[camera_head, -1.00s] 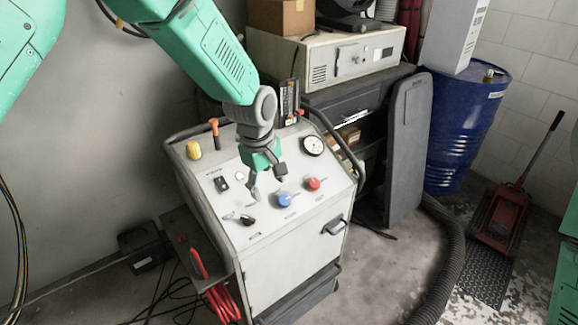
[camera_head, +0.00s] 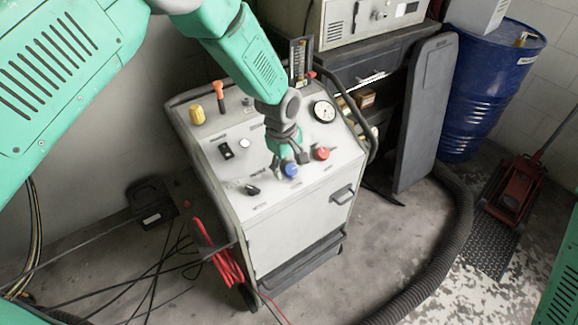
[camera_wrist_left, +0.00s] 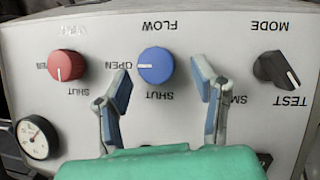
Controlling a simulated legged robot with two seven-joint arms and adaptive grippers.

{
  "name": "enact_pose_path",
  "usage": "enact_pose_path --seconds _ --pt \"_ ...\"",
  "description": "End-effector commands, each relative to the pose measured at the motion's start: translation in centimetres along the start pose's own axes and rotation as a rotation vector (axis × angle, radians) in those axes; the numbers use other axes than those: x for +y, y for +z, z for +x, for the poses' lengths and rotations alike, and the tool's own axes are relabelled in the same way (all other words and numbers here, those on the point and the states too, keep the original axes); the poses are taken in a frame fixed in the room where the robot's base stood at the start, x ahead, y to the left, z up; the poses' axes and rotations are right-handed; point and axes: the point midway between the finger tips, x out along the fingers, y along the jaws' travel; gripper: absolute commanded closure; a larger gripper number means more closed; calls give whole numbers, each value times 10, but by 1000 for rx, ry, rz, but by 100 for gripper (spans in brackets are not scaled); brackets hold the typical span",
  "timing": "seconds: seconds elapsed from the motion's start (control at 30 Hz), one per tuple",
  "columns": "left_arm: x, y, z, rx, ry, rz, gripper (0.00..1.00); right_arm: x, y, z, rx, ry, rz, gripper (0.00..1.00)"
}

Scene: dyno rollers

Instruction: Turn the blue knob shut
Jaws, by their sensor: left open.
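The blue knob (camera_head: 291,170) is on the sloped top panel of a grey machine cabinet (camera_head: 300,225). In the left wrist view the blue knob (camera_wrist_left: 155,65) sits below the word FLOW, with the lettering upside down. Its white mark points left, toward OPEN; SHUT is printed on the gripper's side of it. My left gripper (camera_head: 289,164) is right at the knob. In the left wrist view its open fingers (camera_wrist_left: 161,78) stand one on each side of the knob, with gaps between. I cannot tell how high the fingertips are above the panel.
A red knob (camera_wrist_left: 67,65) and a black MODE knob (camera_wrist_left: 277,69) flank the blue one. A gauge (camera_head: 324,111), a yellow knob (camera_head: 197,115) and an orange-topped lever (camera_head: 219,92) stand further back on the panel. A blue drum (camera_head: 490,90) is at the right.

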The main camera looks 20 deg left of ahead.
Motion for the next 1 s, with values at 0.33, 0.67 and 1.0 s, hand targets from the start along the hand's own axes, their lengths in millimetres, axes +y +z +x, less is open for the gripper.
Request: enact_pose_path --seconds 0.33,0.67,1.0 --pt "1 1 16 1 -1 1 48 0 0 -1 0 0 0 100" --pt "1 -2 15 -1 2 0 97 0 0 -1 0 0 0 100" --pt "1 -4 15 6 21 -37 96 0 0 -1 0 0 0 100"
